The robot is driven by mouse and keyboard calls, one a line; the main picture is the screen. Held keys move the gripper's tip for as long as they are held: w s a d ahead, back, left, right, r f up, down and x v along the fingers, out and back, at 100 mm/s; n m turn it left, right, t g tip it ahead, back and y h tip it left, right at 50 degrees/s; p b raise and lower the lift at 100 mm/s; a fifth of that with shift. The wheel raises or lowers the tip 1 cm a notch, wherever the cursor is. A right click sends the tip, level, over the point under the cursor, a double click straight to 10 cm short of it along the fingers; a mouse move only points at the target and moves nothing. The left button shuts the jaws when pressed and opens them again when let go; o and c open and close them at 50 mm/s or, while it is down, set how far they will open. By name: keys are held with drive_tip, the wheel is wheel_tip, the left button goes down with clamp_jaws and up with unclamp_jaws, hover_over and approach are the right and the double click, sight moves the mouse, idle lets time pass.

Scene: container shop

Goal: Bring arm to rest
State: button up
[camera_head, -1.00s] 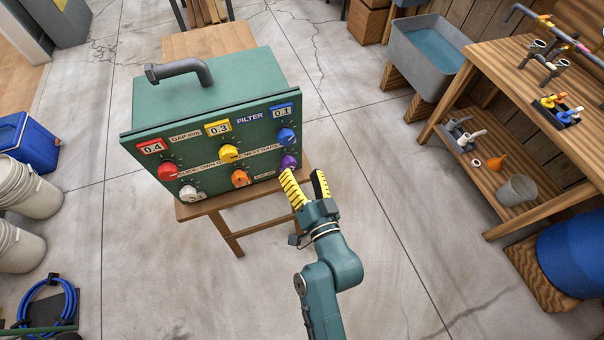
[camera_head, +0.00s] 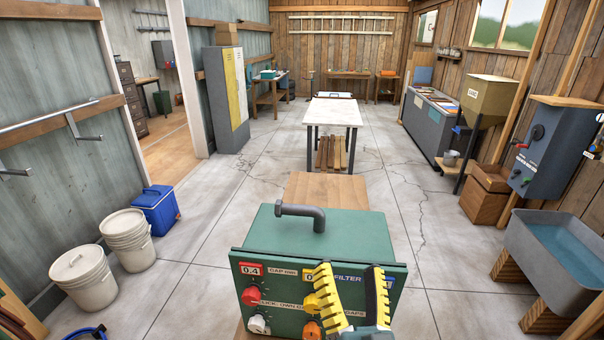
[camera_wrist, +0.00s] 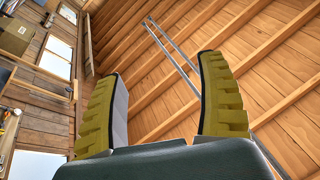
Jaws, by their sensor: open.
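My gripper (camera_head: 352,298) is at the bottom of the head view, with its yellow ridged fingers pointing up. Its fingers are apart and nothing is between them. It stands in front of the right part of the green filter box (camera_head: 275,232) in the picture and hides some of its labels and knobs. In the wrist view my gripper (camera_wrist: 160,100) also shows open and empty, with the wooden roof beyond it. A red knob (camera_head: 251,297), a white knob (camera_head: 257,323) and an orange knob (camera_head: 312,329) show on the box's front panel.
White buckets (camera_head: 82,276) and a blue cooler (camera_head: 157,209) stand on the floor at left. A grey water trough (camera_head: 562,250) stands at right. A white-topped table (camera_head: 333,112) stands beyond the box. Open concrete floor lies on both sides of the box.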

drive_tip(key=s+a+r+n+h, duration=0.1)
drive_tip(key=s+r+n+h, duration=0.15)
drive_tip(key=s+r, duration=1)
wheel_tip(320, 180, up, 28)
drive_tip(key=w+p, duration=0.2)
drive_tip(key=p, duration=2.5)
drive_tip(key=shift+n+y+p, duration=0.3)
drive_tip(key=shift+n+y, duration=0.15)
